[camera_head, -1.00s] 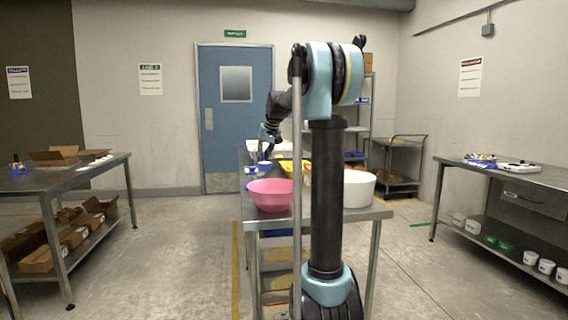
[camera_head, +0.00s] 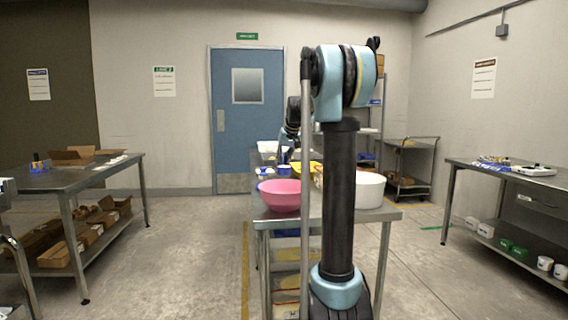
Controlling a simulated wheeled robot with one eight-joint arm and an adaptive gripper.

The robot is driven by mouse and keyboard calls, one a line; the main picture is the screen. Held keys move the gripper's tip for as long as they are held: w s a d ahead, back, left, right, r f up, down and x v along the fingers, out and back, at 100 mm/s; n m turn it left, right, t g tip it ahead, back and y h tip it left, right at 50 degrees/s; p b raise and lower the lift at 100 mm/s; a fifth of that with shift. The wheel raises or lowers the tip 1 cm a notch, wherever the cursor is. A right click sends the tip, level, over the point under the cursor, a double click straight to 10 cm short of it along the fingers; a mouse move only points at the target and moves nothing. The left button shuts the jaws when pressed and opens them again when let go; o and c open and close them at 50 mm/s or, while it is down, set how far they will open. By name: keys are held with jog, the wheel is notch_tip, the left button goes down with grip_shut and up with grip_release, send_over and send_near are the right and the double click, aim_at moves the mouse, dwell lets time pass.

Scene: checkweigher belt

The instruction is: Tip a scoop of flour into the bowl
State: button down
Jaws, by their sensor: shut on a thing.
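A pink bowl (camera_head: 274,197) stands at the near left corner of the steel table (camera_head: 330,217). My gripper (camera_head: 285,156) is beyond the bowl, low over the far part of the table, pointing down. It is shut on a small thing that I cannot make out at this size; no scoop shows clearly. A white round tub (camera_head: 370,190) stands at the near right, partly behind my arm. No flour can be made out from here.
Small blue-and-white tubs (camera_head: 283,171) and a yellow item (camera_head: 305,169) crowd the table behind the bowl. My upright arm hides its middle. Side tables stand left (camera_head: 70,178) and right (camera_head: 510,176), with open floor between.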

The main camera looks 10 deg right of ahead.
notch_tip(320, 180, down, 2)
jog(key=shift+f, duration=0.1)
jog(key=shift+s+a+r+n+t+h, duration=0.3)
jog(key=shift+s+r+t+h, duration=0.1)
jog(key=shift+t+h, duration=0.2)
jog(key=shift+s+a+r+n+t+h, duration=0.35)
jog(key=shift+s+a+n+t+h, duration=0.2)
jog(key=shift+t+h, duration=0.85)
jog(key=shift+s+a+r+n+t+h, duration=0.3)
jog(key=shift+s+a+n+t+h, duration=0.45)
jog(key=shift+t, duration=1.1)
jog(key=shift+s+a+r+n+t+h, duration=0.35)
jog(key=shift+t+h, duration=1)
jog(key=shift+t, duration=0.3)
jog(key=shift+w+a+r, duration=0.1)
